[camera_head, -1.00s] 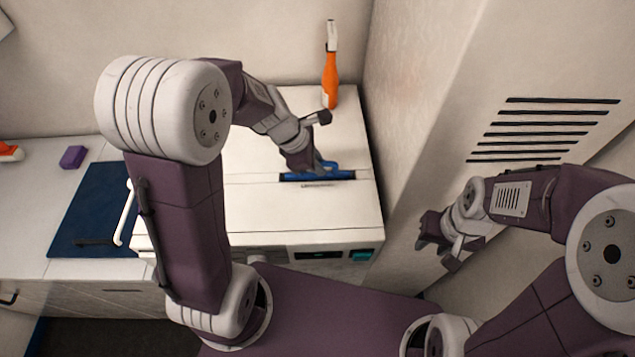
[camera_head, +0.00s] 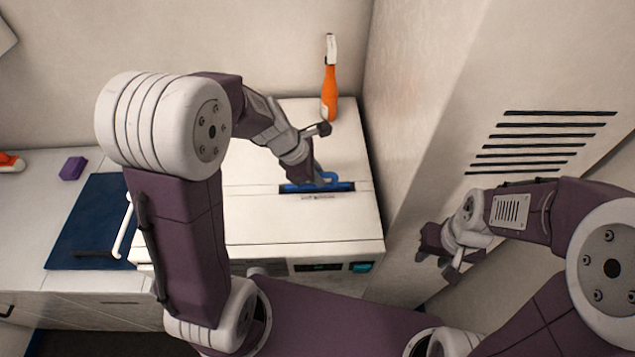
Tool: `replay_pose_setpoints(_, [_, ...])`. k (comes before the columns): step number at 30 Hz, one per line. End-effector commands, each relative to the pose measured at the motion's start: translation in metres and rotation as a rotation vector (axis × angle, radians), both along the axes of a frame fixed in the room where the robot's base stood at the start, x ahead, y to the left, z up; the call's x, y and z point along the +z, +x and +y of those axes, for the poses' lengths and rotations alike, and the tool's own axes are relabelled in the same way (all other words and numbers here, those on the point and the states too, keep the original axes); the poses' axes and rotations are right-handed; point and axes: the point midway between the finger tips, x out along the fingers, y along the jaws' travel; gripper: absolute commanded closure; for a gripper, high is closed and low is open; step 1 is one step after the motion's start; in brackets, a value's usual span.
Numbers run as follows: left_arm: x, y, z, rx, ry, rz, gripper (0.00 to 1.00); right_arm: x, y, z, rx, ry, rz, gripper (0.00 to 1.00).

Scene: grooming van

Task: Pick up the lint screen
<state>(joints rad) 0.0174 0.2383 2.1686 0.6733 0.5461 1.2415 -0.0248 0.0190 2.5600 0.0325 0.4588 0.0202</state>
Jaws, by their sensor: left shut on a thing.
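The lint screen (camera_head: 328,180) is blue, with a raised handle, and sits in a narrow slot in the top of the white dryer-like machine (camera_head: 290,225). My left gripper (camera_head: 314,182) is down at the slot and shut on the lint screen by its handle. Its fingertips are partly hidden by the gripper's own body. My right gripper (camera_head: 447,262) hangs at the right, in front of the wall panel, away from the machine. Its fingers appear spread and empty.
An orange spray bottle (camera_head: 329,95) stands at the machine's back right. A dark blue mat (camera_head: 90,220) and a purple block (camera_head: 73,167) lie on the left counter. A vented wall panel (camera_head: 540,140) rises close on the right. The machine's top front is clear.

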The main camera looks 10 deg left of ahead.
Motion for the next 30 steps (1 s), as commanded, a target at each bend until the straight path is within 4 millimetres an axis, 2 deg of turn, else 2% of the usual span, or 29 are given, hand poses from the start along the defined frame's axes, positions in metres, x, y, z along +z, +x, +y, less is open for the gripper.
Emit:
replay_pose_setpoints(5, [0.028,0.001,0.0,-0.001,0.001,-0.007,1.0,0.009,0.0,0.0,0.0,0.0,0.0,0.64])
replay_pose_setpoints(18, [0.136,0.001,0.0,0.001,0.002,-0.007,1.0,0.016,0.0,0.0,0.0,0.0,0.0,0.64])
replay_pose_setpoints(24, [0.166,0.001,0.0,0.0,0.001,-0.003,1.0,0.017,0.0,0.0,0.0,0.0,0.0,0.64])
replay_pose_setpoints(30, [0.177,0.0,0.0,0.001,0.0,-0.002,1.0,0.017,0.0,0.0,0.0,0.0,0.0,0.64])
